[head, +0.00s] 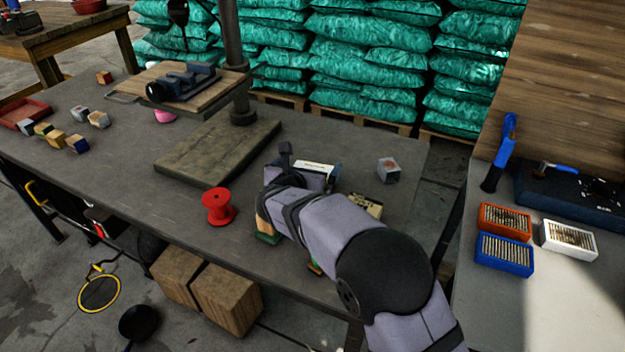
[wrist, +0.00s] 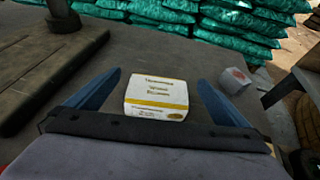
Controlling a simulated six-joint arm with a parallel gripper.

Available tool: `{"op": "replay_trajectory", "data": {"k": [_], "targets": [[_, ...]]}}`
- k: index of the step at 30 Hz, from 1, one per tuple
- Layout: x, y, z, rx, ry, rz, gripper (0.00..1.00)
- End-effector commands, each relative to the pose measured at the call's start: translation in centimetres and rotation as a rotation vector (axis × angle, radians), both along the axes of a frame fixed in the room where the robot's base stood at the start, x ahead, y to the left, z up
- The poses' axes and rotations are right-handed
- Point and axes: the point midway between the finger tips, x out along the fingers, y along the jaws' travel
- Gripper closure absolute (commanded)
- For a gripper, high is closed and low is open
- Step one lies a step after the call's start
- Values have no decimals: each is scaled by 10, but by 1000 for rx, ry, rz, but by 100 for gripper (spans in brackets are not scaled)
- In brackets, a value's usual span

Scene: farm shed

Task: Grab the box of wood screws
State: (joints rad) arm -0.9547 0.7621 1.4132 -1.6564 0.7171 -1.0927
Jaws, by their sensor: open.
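A white box with a yellow band and small printed lettering (wrist: 157,96) lies flat on the dark workbench; the lettering is too blurred to read surely. In the wrist view my gripper (wrist: 159,79) is open, with one blue finger on each side of the box and gaps between. The box is not gripped. In the head view the box (head: 318,166) shows only in part behind my gripper (head: 303,168), and the far finger stands beside its left end.
A grey block with a red mark (head: 388,170) stands right of the box. A red spool (head: 218,207) and the drill press base (head: 215,152) are to the left. A pale printed box (head: 366,205) and a green-and-wood block (head: 266,231) sit close to my arm.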

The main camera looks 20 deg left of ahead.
Motion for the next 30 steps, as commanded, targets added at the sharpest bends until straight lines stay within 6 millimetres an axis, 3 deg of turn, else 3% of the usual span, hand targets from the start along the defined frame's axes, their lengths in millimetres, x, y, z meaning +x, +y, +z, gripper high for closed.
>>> {"op": "replay_trajectory", "data": {"k": [4,13,20,24,30], "targets": [[0,-1,-17,-1,1,-2,0],[0,-1,-26,0,1,-2,0],[0,-1,-59,-3,2,-2,0],[17,1,-61,2,1,-4,0],[27,3,-65,1,0,-2,0]]}}
